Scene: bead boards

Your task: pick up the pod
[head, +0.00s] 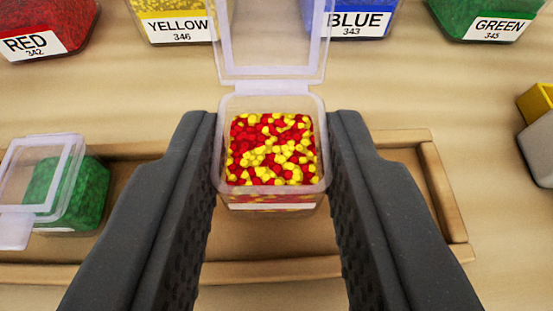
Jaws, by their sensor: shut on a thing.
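The pod (270,195) is a small clear box with its lid (271,42) swung open at the back. It is filled with mixed red and yellow beads (270,150). My gripper (271,135) is shut on the pod, with one dark finger pressed to its left side and one to its right. The pod is upright between the fingers, over the wooden tray (450,200). I cannot tell whether its underside touches the tray.
Containers labelled RED (40,30), YELLOW (175,20), BLUE (350,18) and GREEN (490,20) line the back. A yellow and grey object (540,125) is at the right edge.

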